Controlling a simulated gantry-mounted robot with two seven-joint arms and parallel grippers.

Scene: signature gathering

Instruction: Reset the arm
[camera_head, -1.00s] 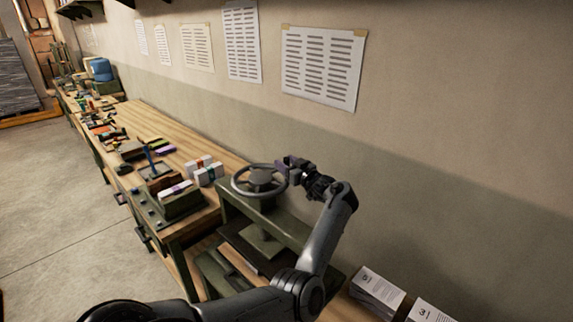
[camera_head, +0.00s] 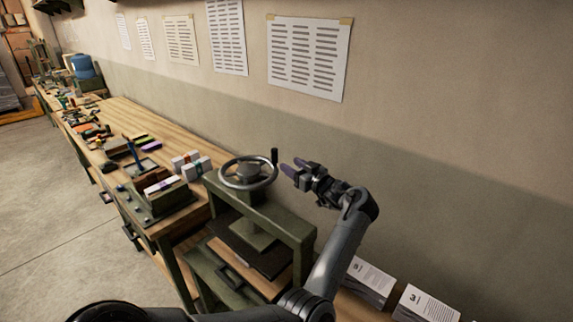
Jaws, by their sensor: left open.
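My left arm comes up from the bottom of the picture, passing in front of the right side of the green press (camera_head: 290,226). My right gripper is not in view.
A wooden workbench (camera_head: 130,112) runs along the wall, holding small boxes (camera_head: 196,168), a green block stand (camera_head: 165,198) and tools. Paper stacks (camera_head: 368,280) and (camera_head: 428,303) lie right of the press. Printed sheets (camera_head: 308,56) hang on the wall. Floor at left is clear.

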